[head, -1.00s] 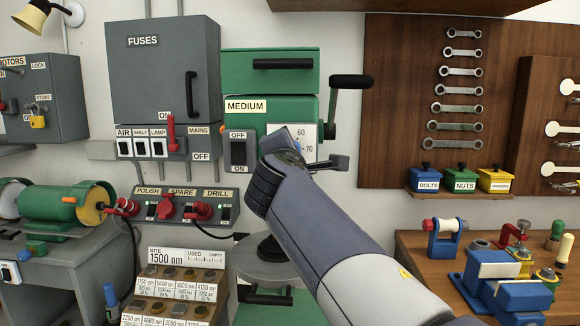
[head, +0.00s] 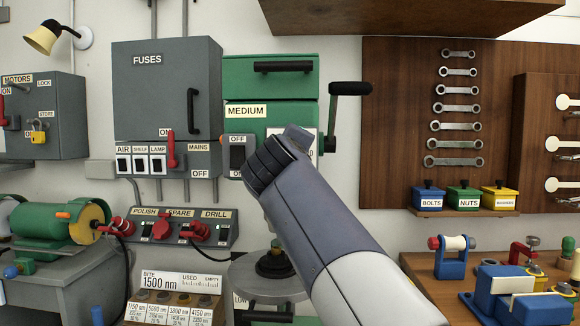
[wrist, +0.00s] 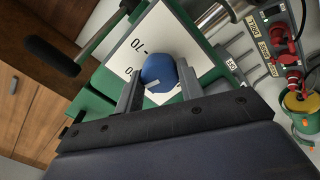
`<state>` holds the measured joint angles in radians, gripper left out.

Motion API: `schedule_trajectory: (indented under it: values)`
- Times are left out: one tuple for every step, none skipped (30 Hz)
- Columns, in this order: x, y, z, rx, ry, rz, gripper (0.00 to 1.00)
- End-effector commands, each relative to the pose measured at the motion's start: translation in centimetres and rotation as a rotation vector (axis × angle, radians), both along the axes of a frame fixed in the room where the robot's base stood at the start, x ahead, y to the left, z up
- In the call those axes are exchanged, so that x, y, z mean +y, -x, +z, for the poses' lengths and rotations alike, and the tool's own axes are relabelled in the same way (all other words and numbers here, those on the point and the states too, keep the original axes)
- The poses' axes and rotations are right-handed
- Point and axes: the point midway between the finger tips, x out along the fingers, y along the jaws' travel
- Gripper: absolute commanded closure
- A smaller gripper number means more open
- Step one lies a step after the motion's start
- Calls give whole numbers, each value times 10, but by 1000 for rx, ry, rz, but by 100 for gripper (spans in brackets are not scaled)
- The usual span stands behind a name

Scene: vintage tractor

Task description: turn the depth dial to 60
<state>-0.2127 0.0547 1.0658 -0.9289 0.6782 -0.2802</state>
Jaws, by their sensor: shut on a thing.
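The blue depth dial (wrist: 158,70) sits on a white scale plate (wrist: 187,30) in the wrist view. My gripper (wrist: 161,82) is shut on it, one finger on each side. A pale mark shows on the knob's near side. A 70 is readable on the plate, and another number beside it is partly hidden, so I cannot read the setting. In the head view my wrist covers the dial. Only a strip of the scale plate (head: 308,143) shows, on the green drill press (head: 268,80) under the MEDIUM label.
A crank with a black handle (head: 350,88) sticks out right of the press. The OFF switch (head: 237,155) is just left of my wrist. The grey fuse box (head: 165,85) and the plug panel (head: 185,228) stand further left. A workbench (head: 425,270) is at lower right.

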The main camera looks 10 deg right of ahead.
Motion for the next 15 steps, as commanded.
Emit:
schedule_trajectory:
  values:
    - [0, -1, -4, -8, -32, 0, 86]
    - [0, -1, -4, -15, -52, 0, 86]
    - [0, -1, -3, -23, -75, 0, 86]
    - [0, -1, -3, -28, -92, -1, 86]
    - [0, -1, -3, -33, -107, -1, 86]
    - [0, -1, -3, -38, -126, -1, 86]
    - [0, -1, -3, -42, -140, -2, 86]
    - [0, -1, -3, -46, -151, -2, 86]
    - [0, 0, -3, -51, -166, -2, 86]
    - [0, 0, -3, -54, -176, -2, 86]
    - [0, 0, -2, -57, -185, -2, 86]
    - [0, 0, -2, -59, -193, -2, 86]
    - [0, 0, -2, -62, -200, -2, 86]
    - [0, 0, -2, -63, -205, -2, 86]
    - [0, 0, -2, -66, -212, -2, 86]
